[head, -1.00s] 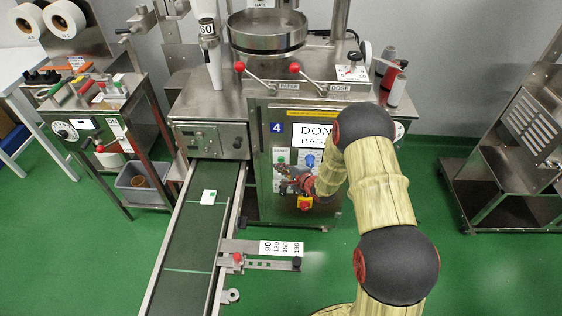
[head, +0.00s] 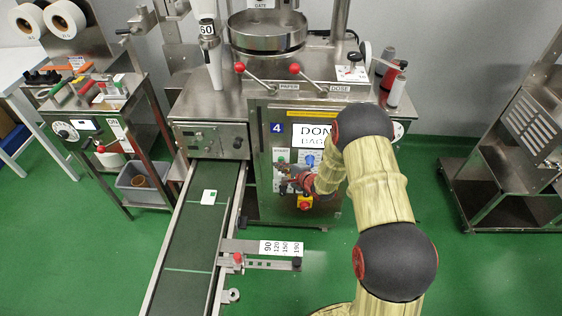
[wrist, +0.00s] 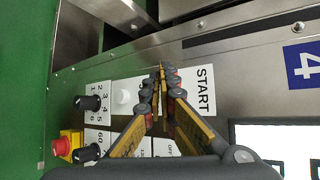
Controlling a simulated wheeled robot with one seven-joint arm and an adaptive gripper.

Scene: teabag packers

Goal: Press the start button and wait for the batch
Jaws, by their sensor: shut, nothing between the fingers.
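The machine's front panel (head: 266,205) carries a START label with a small green start button (head: 281,160) below it in the head view. My gripper (head: 284,185) is in front of this panel, just below the button. In the wrist view my gripper (wrist: 160,72) is shut and empty, its fingertips together beside the START label (wrist: 203,90). The fingers hide the button there, and I cannot tell whether they touch the panel. The white display (head: 310,138) shows large letters beginning "DON" and a second line; my arm covers its right part.
A red stop button on yellow (head: 304,203) and black knobs (wrist: 87,103) sit near the gripper. A tool cart (head: 100,125) stands left and a steel rack (head: 510,150) right. The green floor between is open.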

